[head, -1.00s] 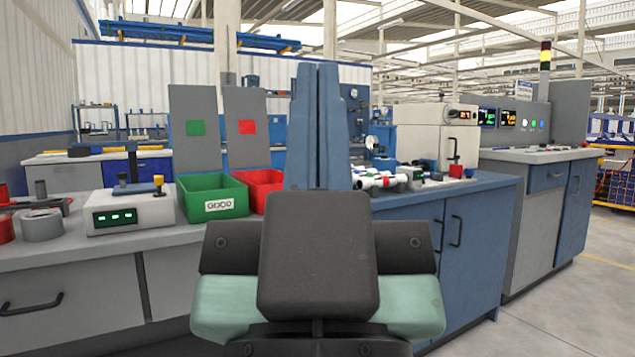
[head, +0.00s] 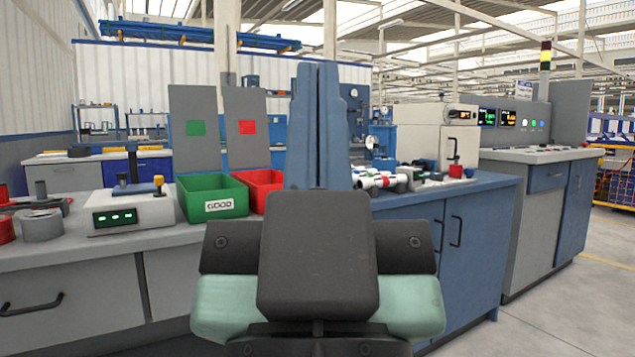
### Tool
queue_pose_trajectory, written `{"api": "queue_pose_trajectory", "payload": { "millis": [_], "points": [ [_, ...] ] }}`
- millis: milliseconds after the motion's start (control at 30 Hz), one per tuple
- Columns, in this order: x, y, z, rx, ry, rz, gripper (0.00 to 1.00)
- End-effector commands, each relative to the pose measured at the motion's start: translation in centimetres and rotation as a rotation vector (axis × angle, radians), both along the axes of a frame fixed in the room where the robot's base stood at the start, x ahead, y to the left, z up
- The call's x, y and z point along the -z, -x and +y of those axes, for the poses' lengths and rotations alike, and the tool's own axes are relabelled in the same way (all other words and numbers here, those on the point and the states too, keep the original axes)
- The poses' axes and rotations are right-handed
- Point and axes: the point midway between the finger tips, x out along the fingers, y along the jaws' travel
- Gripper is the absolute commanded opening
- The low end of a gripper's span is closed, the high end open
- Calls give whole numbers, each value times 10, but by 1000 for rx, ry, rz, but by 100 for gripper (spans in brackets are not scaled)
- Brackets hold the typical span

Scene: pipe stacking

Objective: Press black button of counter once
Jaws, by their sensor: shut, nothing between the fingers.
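The counter (head: 126,218) is a pale box with a small dark display showing green digits, on the grey workbench at the left. Its black button (head: 122,180) sticks up from the left of its top. A yellow button (head: 158,184) stands at the right of its top. My gripper (head: 318,68) is in the middle of the head view, with its two blue fingers pointing up and shut together, empty. It is well to the right of the counter and apart from it. My gripper and arm hide part of the benches behind.
A green bin (head: 214,190) marked GOOD stands right of the counter, with a red bin (head: 260,182) beside it. Grey tape rolls (head: 42,226) lie left of the counter. Pipe parts (head: 380,181) lie on the blue bench at the right.

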Motion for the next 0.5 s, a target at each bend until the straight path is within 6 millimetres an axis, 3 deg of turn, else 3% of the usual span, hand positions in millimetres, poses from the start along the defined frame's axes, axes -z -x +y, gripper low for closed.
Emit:
{"api": "queue_pose_trajectory", "payload": {
  "millis": [167,267,500],
  "points": [
    [-24,0,0,0,0,0,0],
    [-48,0,0,0,0,0,0],
    [-128,0,0,0,0,0,0]
  ]
}}
